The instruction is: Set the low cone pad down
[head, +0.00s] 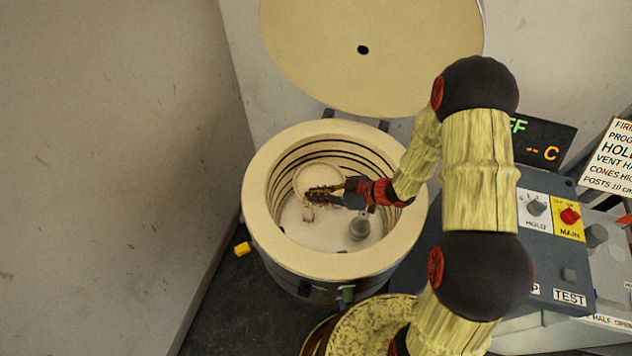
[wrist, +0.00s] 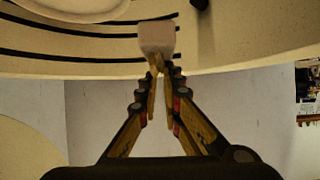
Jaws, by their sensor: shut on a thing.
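My gripper (head: 314,196) reaches inside the round kiln (head: 268,245). In the wrist view my gripper (wrist: 160,75) is shut on a small pale pinkish block (wrist: 157,38), which I take to be the low cone pad. In the head view a small pale piece (head: 308,214) shows just below the fingertips and looks like the same pad. I cannot tell whether its underside touches the kiln floor (head: 322,236).
A pale round disc (head: 315,174) is inside the kiln behind my gripper. A grey upright piece (head: 360,226) stands to the right on the floor. The kiln wall rings my gripper closely. The lid (head: 400,80) is open. A control panel (head: 550,250) is at the right.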

